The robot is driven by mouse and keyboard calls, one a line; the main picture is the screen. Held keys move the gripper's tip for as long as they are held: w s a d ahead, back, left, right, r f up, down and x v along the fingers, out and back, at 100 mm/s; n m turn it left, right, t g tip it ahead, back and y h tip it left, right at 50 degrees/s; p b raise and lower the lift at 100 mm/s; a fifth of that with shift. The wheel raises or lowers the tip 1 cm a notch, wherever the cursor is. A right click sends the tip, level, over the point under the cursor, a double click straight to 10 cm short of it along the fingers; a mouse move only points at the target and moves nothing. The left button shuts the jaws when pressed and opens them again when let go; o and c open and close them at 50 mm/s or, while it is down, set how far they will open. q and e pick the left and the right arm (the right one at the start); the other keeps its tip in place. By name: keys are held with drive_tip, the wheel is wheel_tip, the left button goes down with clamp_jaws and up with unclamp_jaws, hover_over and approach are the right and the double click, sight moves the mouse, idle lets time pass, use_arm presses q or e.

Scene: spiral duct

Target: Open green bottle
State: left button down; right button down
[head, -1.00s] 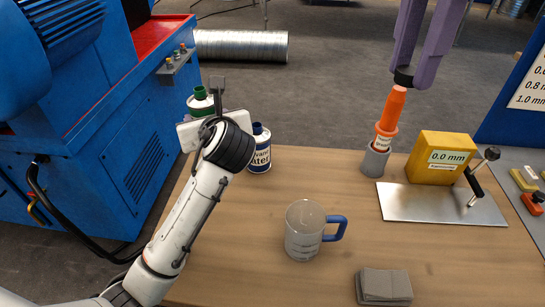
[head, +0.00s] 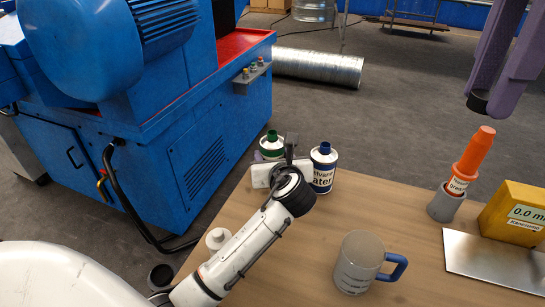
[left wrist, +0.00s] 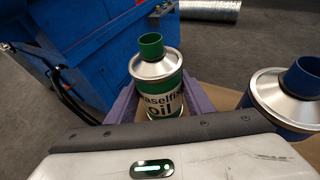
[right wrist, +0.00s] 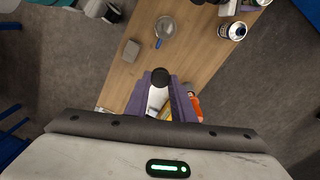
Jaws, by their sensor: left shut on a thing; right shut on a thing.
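The green bottle (head: 271,148) is a white and green can labelled "oil" with a green top, standing at the table's back left. The left wrist view shows its green top (left wrist: 151,45) upright and in place. My left gripper (left wrist: 157,103) is shut around the bottle's body, a purple finger on each side. In the head view my left wrist hides much of the bottle. My right gripper (head: 481,98) is at the upper right, shut on a black round cap-like piece (right wrist: 160,76), apart from the bottle and above the table.
A blue-topped can (head: 323,168) stands close right of the green bottle. A mug (head: 359,262), an orange tube (head: 474,152) in a grey holder (head: 445,203), a yellow gauge block (head: 513,213) and a metal plate (head: 490,260) lie further right. A blue machine (head: 160,120) stands left.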

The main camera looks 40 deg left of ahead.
use_arm(q)
drive_tip(key=c, duration=1.2)
unclamp_jaws()
drive_tip(key=o, duration=0.3)
